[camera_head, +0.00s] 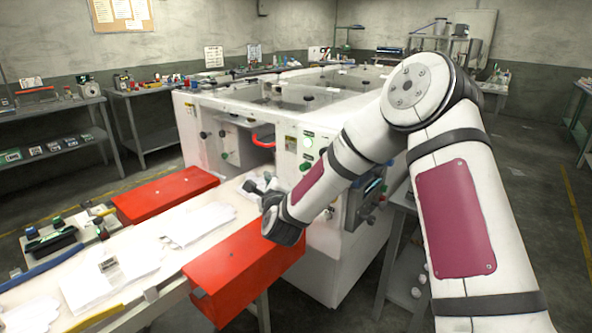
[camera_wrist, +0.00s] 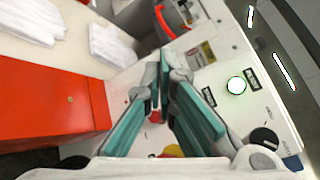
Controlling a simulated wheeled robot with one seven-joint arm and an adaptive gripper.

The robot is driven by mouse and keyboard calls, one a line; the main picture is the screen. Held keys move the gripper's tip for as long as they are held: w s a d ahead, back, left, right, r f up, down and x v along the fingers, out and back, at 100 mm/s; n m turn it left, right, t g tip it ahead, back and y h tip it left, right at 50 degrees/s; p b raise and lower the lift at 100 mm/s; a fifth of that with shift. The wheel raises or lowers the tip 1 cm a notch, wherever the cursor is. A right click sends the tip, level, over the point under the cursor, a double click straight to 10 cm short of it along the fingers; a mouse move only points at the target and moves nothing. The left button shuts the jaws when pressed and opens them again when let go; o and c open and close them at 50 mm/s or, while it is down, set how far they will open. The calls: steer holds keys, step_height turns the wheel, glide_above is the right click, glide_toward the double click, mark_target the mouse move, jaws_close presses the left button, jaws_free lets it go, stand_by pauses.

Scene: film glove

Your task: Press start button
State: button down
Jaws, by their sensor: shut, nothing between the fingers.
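The white machine (camera_head: 245,110) has a front panel with buttons. A round white button with a green glowing rim (camera_wrist: 236,85) sits between two dark labels on the panel, right of my fingers in the wrist view; the labels are too blurred to read. It appears as a small pale green-rimmed button (camera_head: 307,142) in the head view. My gripper (camera_wrist: 166,75), with teal finger pads, is shut and empty, apart from that button. In the head view my gripper (camera_head: 262,188) is in front of the machine, above the belt's end.
A red handle (camera_wrist: 164,22) and a black knob (camera_wrist: 264,138) are on the machine. A red button (camera_wrist: 155,116) shows between my fingers. Red boxes (camera_head: 165,194) (camera_head: 245,268) flank the belt, which carries white gloves (camera_head: 198,222).

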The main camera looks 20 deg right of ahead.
mark_target(305, 167)
steer(key=shift+w+d+f+m+h, duration=0.2)
steer(key=shift+f+m+h, duration=0.1)
steer(key=shift+m, duration=0.3)
steer(key=shift+w+d+f+m+h, duration=0.1)
steer(key=shift+d+f+m+h, duration=0.15)
steer(key=shift+m, duration=0.35)
steer(key=w+d+b, duration=0.2)
steer(key=w+d, duration=0.3)
steer(key=d, duration=0.2)
steer(key=shift+w+d+b, duration=0.15)
steer(key=shift+b, duration=0.15)
stand_by(0.9)
steer(key=shift+w+d, duration=0.15)
steer(key=shift+d, duration=0.1)
steer(key=shift+w+d, duration=0.25)
steer(key=shift+d, duration=0.1)
stand_by(1.0)
steer(key=shift+a, duration=0.1)
steer(key=shift+s+a, duration=0.5)
steer(key=shift+a, duration=0.1)
steer(key=shift+a, duration=0.1)
